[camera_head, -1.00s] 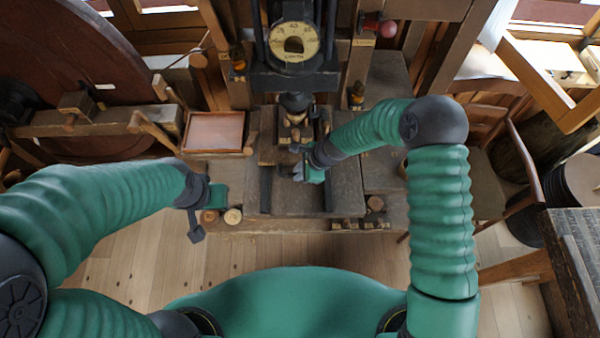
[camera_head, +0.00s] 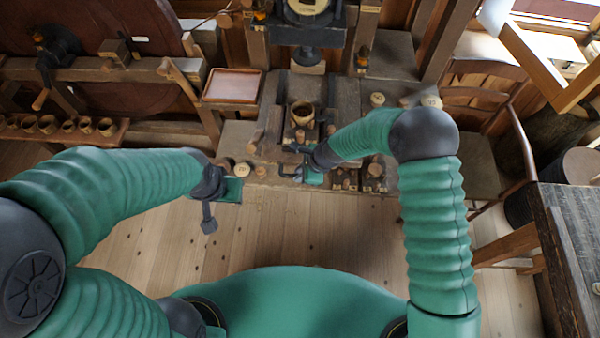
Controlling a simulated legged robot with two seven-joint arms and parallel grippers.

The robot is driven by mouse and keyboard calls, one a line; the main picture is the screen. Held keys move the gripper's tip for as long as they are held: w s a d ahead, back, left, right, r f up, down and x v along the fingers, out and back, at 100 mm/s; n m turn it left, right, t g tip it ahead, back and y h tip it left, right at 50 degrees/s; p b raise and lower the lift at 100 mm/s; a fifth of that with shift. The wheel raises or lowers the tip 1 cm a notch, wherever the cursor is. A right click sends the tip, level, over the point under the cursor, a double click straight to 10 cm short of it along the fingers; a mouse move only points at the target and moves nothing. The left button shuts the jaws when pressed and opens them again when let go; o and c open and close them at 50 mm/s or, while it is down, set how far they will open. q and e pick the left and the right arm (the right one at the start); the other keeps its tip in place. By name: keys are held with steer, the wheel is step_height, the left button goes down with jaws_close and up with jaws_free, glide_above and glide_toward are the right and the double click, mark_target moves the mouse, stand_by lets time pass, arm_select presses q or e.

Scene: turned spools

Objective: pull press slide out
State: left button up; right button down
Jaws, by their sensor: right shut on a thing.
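The press (camera_head: 308,30) stands at the top middle, its dark ram above a pale block. In front of it, on the bench, the slide (camera_head: 303,133) bears a turned wooden cup-like piece (camera_head: 302,112), clear of the ram. My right gripper (camera_head: 292,160) is at the near end of the slide, by the bench's front edge, and is shut on the slide's front end. The exact grip is small and partly hidden by the gripper itself. My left gripper (camera_head: 209,212) hangs off to the left over the floor, apart from the slide; its finger gap is unclear.
A wooden tray (camera_head: 232,87) sits left of the press. Small round wooden pieces (camera_head: 242,170) lie along the bench front, others (camera_head: 376,168) right of my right gripper. A shelf of several cups (camera_head: 65,128) is at far left. A chair (camera_head: 480,150) stands right. Floor in front is clear.

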steer(key=shift+s+a, duration=0.15)
steer(key=shift+s, duration=0.1)
steer(key=c, duration=1.6)
jaws_free()
steer(key=shift+a, duration=0.1)
steer(key=shift+o, duration=1)
arm_select(q)
steer(key=shift+f, duration=0.15)
arm_select(e)
steer(key=shift+w, duration=0.1)
